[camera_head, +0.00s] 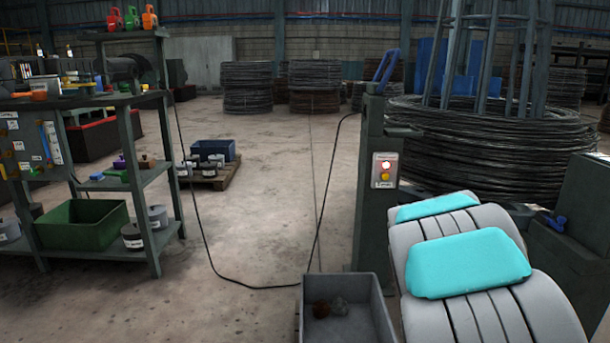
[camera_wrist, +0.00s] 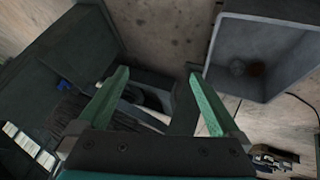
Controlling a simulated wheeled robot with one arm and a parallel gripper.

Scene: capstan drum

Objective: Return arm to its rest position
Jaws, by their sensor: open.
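My gripper (camera_wrist: 158,74) shows in the wrist view with its two green fingers spread wide apart and nothing between them. Below the fingers I see a dark machine part and a strip of floor. In the head view, the grey and turquoise arm at the lower right is mine. My gripper itself does not show there.
A grey bin (camera_head: 380,312) with small lumps inside stands left of my arm; it also shows in the wrist view (camera_wrist: 290,92). A control post (camera_head: 364,240) and wire coil (camera_head: 490,150) are behind. A shelf (camera_head: 128,165) stands left. The middle floor (camera_head: 265,230) is mostly clear.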

